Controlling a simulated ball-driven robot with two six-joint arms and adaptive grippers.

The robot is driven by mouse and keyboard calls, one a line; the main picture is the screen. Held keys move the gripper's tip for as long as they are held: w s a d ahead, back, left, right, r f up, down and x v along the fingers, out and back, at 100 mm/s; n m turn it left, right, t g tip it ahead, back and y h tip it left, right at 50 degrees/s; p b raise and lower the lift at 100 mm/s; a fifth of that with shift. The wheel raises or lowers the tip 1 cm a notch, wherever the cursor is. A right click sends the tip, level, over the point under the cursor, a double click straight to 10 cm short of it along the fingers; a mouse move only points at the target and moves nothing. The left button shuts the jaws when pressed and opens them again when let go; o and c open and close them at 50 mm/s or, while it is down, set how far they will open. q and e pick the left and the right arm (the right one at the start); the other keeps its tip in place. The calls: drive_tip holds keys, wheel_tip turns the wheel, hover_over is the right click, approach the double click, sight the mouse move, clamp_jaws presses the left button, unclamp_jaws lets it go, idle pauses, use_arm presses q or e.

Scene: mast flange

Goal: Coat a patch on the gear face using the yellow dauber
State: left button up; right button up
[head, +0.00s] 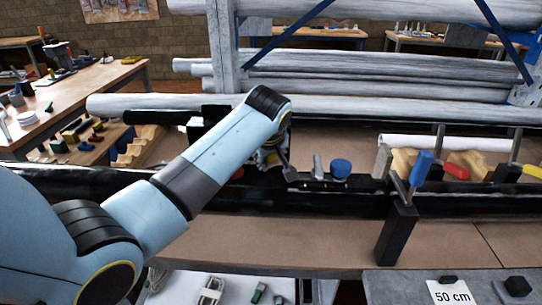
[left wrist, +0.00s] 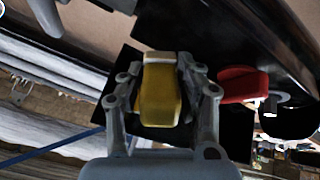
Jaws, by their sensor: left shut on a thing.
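My left gripper (head: 288,172) is over the long black beam in the middle of the head view, and my own forearm hides much of the spot. In the left wrist view, the left gripper (left wrist: 163,72) is shut on the yellow dauber (left wrist: 160,98), a yellow block with a pale end, held between both fingers. A black flat surface (left wrist: 122,68) lies behind the dauber; I cannot tell whether the dauber touches it. I cannot pick out the gear face with certainty. My right gripper is not in view.
A red part (left wrist: 240,84) is close beside the gripper. A blue knob (head: 340,167) is on the black beam (head: 330,200), right of the gripper. A blue-handled clamp (head: 398,220) stands further right. Grey pipes (head: 400,75) lie behind. The brown bench front (head: 300,245) is clear.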

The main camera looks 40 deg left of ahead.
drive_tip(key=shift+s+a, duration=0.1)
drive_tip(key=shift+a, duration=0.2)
use_arm(q)
drive_tip(key=shift+f, duration=0.3)
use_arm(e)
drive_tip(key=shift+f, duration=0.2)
